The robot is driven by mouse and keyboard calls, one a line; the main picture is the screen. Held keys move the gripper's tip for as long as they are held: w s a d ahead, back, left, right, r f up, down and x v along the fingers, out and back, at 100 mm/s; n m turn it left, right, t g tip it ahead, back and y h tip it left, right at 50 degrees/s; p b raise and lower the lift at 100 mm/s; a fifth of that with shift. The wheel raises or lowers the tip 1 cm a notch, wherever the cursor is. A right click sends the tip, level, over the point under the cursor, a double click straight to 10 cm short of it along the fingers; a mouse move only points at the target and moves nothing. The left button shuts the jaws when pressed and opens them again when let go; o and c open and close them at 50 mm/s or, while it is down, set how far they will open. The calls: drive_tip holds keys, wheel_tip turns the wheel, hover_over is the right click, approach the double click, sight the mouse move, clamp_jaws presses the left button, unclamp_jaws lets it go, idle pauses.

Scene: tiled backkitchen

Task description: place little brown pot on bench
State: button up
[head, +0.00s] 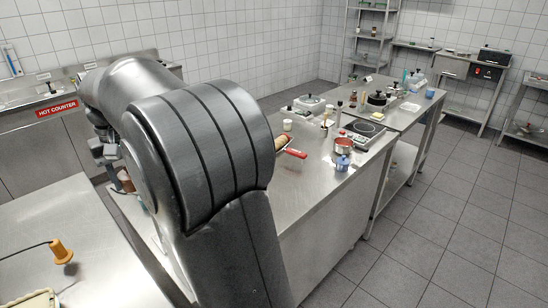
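A small brown object (127,184), possibly the little brown pot, shows at the left of my arm, low between the steel surfaces. My gripper (108,158) is just above and beside it, small and partly hidden by my arm. I cannot tell whether its fingers touch or hold the brown object, or whether they are open.
An orange object (62,252) with a dark thin handle or cord and a cream-rimmed item (40,300) lie on the lower-left bench. The middle bench holds a red-handled item (293,153), a blue-and-white pot (343,162) and a hob (364,128). Tiled floor (450,220) is clear at right.

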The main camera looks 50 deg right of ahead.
drive_tip(key=w+d, duration=0.3)
drive_tip(key=d, duration=1.6)
drive_tip(key=s+d+n, duration=0.1)
drive_tip(key=s+d, duration=0.2)
drive_tip(key=d, duration=0.8)
drive_tip(key=s+d, duration=0.2)
drive_tip(key=d, duration=0.8)
wheel_tip(320, 180, down, 11)
drive_tip(key=w+a+f, duration=0.1)
drive_tip(key=w+f, duration=0.1)
drive_tip(key=w, duration=0.1)
drive_tip(key=w+a+f, duration=0.2)
drive_tip(key=w+f, duration=0.1)
drive_tip(key=w+a+f, duration=0.2)
drive_tip(key=w, duration=0.2)
drive_tip(key=shift+a+f, duration=0.15)
drive_tip(key=shift+f, duration=2.1)
drive_tip(key=shift+f, duration=0.15)
drive_tip(key=o, duration=1.4)
drive_tip(key=shift+c, duration=0.2)
